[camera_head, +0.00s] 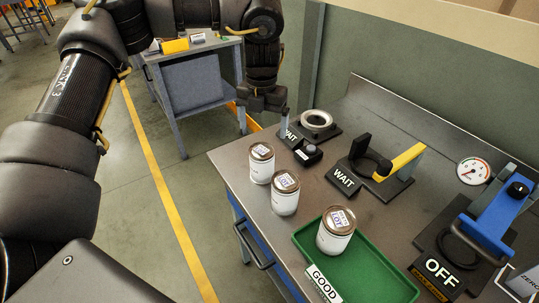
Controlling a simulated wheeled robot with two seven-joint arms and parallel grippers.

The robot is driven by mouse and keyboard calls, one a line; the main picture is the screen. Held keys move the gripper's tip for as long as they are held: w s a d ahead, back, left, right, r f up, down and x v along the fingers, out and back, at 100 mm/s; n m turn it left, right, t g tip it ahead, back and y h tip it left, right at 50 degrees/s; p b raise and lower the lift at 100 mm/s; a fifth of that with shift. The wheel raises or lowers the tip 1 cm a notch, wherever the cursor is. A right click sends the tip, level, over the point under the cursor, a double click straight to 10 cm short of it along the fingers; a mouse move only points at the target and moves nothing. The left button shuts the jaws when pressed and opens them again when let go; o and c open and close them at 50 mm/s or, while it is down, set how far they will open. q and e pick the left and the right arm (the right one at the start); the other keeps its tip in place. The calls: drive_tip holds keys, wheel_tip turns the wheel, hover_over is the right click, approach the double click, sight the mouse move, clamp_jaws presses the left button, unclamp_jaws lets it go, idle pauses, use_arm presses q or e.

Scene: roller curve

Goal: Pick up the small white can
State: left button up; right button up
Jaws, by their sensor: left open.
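Three white cans with metal lids and small labels show in the head view. One can (261,165) stands at the table's left edge. A second can (285,196) stands just in front of it, and a third can (336,232) stands on a green tray (380,281). All are upright and of similar look; I cannot tell which one is meant as small. My left gripper (264,118) is open, above and behind the first can, near the table's back left corner, apart from all three cans. It appears empty. My right gripper is not in view.
A ring fixture (317,121) and a black clamp with a yellow handle (402,160) stand behind the cans, beside "WAIT" signs. A blue-handled clamp (497,215), an "OFF" sign (440,272) and a gauge (473,171) are at right. A grey wall panel rises behind.

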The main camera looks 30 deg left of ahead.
sight(261, 150)
use_arm(q)
drive_tip(key=f, duration=0.3)
drive_tip(key=shift+s+p, duration=0.35)
drive_tip(key=shift+p, duration=0.05)
drive_tip(key=shift+w+f, duration=0.2)
drive_tip(key=shift+f, duration=1.05)
drive_tip(key=shift+s+f+p, duration=0.1)
drive_tip(key=shift+f+p, duration=0.05)
drive_tip(key=shift+p, duration=0.2)
wheel_tip(261, 150, down, 4)
drive_tip(key=shift+s+a+f+p, duration=0.1)
drive_tip(key=shift+f+p, duration=0.1)
drive_tip(key=shift+p, duration=0.75)
drive_tip(key=shift+f, duration=0.25)
drive_tip(key=c, duration=1.1)
drive_tip(key=shift+c, duration=1.2)
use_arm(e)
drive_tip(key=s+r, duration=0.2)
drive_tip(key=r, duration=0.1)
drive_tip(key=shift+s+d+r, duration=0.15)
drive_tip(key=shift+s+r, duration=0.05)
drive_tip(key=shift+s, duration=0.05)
